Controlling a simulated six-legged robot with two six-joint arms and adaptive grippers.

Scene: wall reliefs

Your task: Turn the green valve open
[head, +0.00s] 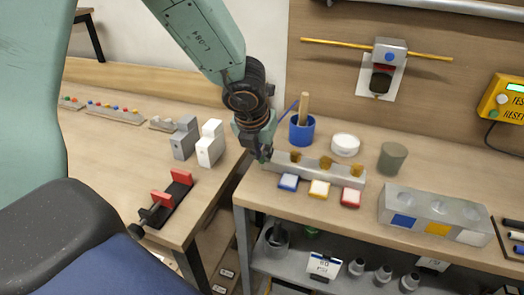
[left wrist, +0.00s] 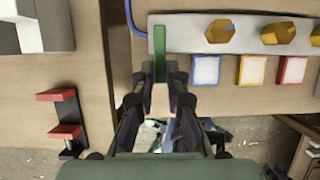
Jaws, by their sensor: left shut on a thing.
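The green valve handle (left wrist: 159,62) shows in the left wrist view as a narrow upright bar at the left end of a grey block (left wrist: 182,38). My left gripper (left wrist: 157,78) is shut on it, with a fingertip on each side. In the head view my left gripper (head: 264,154) reaches down to the left end of the same block (head: 320,171) and mostly hides the handle. The block carries brass fittings (head: 326,163) in a row. My right gripper is not in view.
Blue, yellow and red pads (head: 319,189) lie in front of the block. A blue cup (head: 301,136), a white round piece (head: 345,144) and a grey-green cylinder (head: 392,158) stand behind it. A second table (head: 120,167) at left holds a red-jawed fixture (head: 172,195).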

